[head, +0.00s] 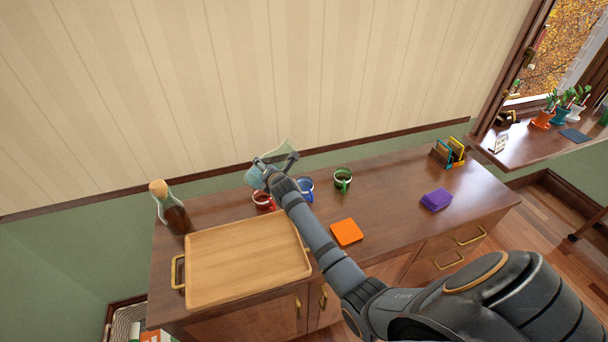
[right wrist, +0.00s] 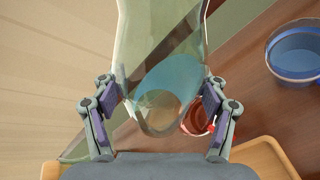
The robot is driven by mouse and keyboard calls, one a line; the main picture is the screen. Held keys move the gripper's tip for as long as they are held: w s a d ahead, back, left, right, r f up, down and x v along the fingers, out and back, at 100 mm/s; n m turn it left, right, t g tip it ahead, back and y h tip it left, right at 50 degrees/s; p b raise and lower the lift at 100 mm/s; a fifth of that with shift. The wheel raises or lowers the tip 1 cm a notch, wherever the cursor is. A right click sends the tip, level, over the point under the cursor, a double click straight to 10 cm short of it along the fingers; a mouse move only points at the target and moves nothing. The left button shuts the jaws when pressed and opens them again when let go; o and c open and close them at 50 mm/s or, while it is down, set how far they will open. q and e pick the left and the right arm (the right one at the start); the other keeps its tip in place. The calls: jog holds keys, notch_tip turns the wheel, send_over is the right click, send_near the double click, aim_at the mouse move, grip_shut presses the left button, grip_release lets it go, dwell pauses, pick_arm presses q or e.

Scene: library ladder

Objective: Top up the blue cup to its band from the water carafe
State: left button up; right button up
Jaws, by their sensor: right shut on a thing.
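The clear glass water carafe (head: 255,176) is in my right gripper (head: 276,162), held above the back of the cabinet top. In the right wrist view the carafe (right wrist: 160,35) stands between the two fingers of my right gripper (right wrist: 160,95), with bluish water in it. The blue cup (head: 306,188) stands on the cabinet just right of the gripper, partly behind my arm. In the right wrist view the blue cup (right wrist: 296,50) is at the upper right with bluish liquid inside, apart from the carafe. Its band cannot be made out clearly. My left gripper is out of view.
A red cup (head: 263,201) stands close below the carafe, and a green cup (head: 342,180) stands right of the blue one. A wooden tray (head: 245,265), a corked bottle (head: 172,212), an orange square (head: 346,232) and a purple stack (head: 436,200) also occupy the cabinet.

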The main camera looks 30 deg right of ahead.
aim_at(268, 156)
jog(key=r+p, duration=0.1)
jog(key=r+n+p, duration=0.1)
jog(key=r, duration=0.1)
jog(key=shift+d+h+p, duration=0.2)
jog(key=shift+h+p, duration=0.15)
jog(key=shift+h, duration=0.05)
jog(key=shift+a+f+n+g+h+p, duration=0.15)
jog(key=shift+n+g+h+p, duration=0.25)
jog(key=shift+n, duration=0.4)
notch_tip(268, 156, down, 2)
jog(key=shift+f+n+h+b, duration=0.1)
jog(key=shift+n+h+b, duration=0.2)
jog(key=shift+b, duration=0.4)
jog(key=shift+w+f+n+h, duration=0.1)
jog(key=shift+f+n+h, duration=0.05)
jog(key=shift+n+h, duration=0.55)
jog(key=shift+r+n, duration=0.25)
jog(key=shift+n, duration=0.15)
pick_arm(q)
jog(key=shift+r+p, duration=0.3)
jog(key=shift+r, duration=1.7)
pick_arm(e)
jog(key=shift+d+r+n+h, duration=0.2)
jog(key=shift+r+n+h, duration=0.1)
jog(key=shift+n+h, duration=0.15)
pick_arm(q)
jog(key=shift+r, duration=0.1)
